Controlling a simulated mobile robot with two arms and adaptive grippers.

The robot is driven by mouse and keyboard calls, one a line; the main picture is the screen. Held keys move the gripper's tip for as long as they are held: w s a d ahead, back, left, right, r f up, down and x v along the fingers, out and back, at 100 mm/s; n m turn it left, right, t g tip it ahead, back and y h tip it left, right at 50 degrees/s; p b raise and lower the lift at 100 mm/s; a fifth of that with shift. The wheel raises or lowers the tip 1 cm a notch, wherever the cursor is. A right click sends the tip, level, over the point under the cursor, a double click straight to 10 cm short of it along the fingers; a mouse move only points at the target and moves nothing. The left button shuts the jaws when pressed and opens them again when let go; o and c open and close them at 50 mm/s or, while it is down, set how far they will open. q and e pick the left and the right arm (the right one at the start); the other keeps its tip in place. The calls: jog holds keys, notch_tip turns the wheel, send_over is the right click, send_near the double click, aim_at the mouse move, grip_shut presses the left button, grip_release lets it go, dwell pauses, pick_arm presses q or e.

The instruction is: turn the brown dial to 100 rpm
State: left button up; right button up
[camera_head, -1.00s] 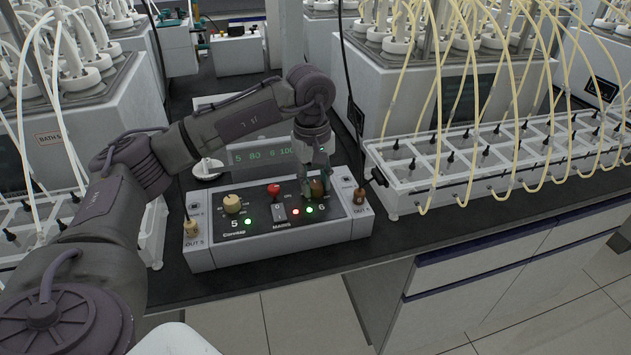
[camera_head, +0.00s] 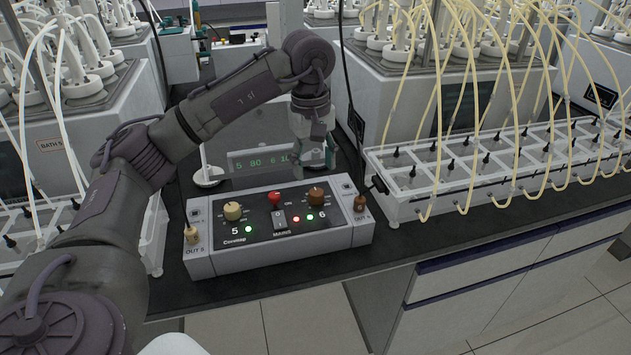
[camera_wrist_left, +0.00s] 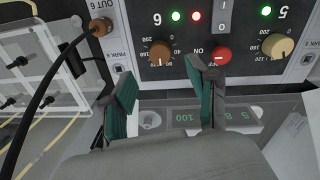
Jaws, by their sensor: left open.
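The brown dial (camera_head: 317,196) is on the right half of the control box (camera_head: 270,262), above the number 6. It also shows in the left wrist view (camera_wrist_left: 160,53), upside down. A small display (camera_head: 260,161) behind the box reads "5 80 6 10…" with its end hidden by the gripper; the left wrist view shows "100" on it (camera_wrist_left: 185,117). My left gripper (camera_head: 315,160) is open and empty, above and behind the brown dial and clear of it. Its teal fingertips show apart in the left wrist view (camera_wrist_left: 163,85). My right gripper is not in view.
A cream dial (camera_head: 232,211), a red knob (camera_head: 274,196) and a mains switch (camera_head: 279,219) share the panel. The dark bench front is clear.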

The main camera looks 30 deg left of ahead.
aim_at(313, 192)
pick_arm(q)
notch_tip(313, 192, up, 5)
jog(key=shift+s+r, duration=0.1)
jog(key=shift+r, duration=0.05)
jog(key=shift+a, duration=0.1)
dwell(0.5)
